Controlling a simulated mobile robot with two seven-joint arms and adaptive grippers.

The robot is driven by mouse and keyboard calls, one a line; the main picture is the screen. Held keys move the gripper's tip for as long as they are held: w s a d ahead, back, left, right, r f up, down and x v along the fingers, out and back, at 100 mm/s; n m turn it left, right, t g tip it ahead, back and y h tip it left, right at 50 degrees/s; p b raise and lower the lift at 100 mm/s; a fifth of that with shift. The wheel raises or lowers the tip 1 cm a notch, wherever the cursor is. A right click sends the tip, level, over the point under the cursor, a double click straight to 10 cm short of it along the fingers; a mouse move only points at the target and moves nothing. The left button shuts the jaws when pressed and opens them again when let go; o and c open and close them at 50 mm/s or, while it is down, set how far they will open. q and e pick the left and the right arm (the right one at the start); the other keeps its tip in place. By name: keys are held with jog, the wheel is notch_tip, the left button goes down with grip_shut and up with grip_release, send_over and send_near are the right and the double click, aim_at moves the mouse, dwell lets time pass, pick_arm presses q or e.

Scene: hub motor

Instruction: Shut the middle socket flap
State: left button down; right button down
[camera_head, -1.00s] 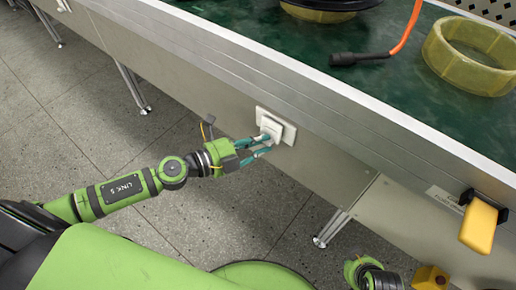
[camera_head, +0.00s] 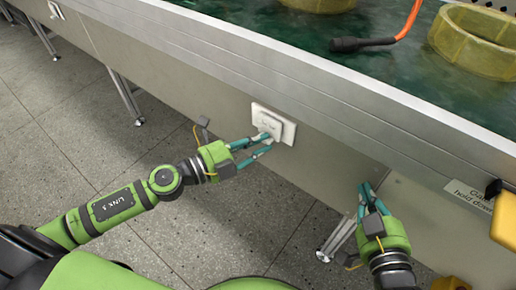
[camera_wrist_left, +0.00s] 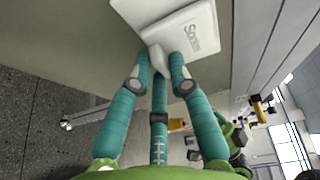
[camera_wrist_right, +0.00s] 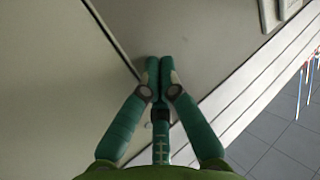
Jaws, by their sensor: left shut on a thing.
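The middle socket (camera_head: 290,134) is a white plate on the bench's metal side panel. Its white flap (camera_head: 268,121), with grey lettering, also fills the top of the left wrist view (camera_wrist_left: 188,32). My left gripper (camera_head: 263,145) is at the flap's lower edge. In the left wrist view its teal fingers (camera_wrist_left: 160,62) are shut on a small part of that edge, which they partly hide. I cannot tell the flap's exact angle to the plate. My right gripper (camera_head: 368,193) is in front of the panel, right of the socket. Its fingertips (camera_wrist_right: 160,68) are together and empty.
The green benchtop (camera_head: 300,45) has a metal front edge above the socket. On it lie a yellowish ring (camera_head: 470,55) and a black connector with an orange cable (camera_head: 365,43). A yellow object (camera_head: 506,222) is at the right edge. Another socket (camera_head: 56,10) is far left.

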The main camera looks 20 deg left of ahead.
pick_arm(q)
jog(key=shift+w+d+h+b, duration=0.15)
jog(key=shift+h+b, duration=0.25)
jog(key=shift+b, duration=0.75)
pick_arm(e)
jog(key=s+a+r+n+t+y, duration=0.1)
jog(key=s+r+t+y, duration=0.2)
jog(key=r, duration=0.6)
jog(key=s+a+r+n+t+y, duration=0.2)
jog(key=r+t+y, duration=0.3)
jog(key=r, duration=0.4)
jog(key=shift+s+a+r+t, duration=0.25)
jog(key=shift+s+r+t, duration=0.15)
jog(key=shift+s+t, duration=0.25)
pick_arm(q)
jog(key=c, duration=1.1)
grip_release()
jog(key=shift+c, duration=0.2)
pick_arm(e)
jog(key=shift+d, duration=0.1)
pick_arm(q)
jog(key=shift+f+t, duration=0.1)
jog(key=shift+t, duration=0.2)
jog(key=v, duration=1.2)
jog(key=shift+r, duration=0.2)
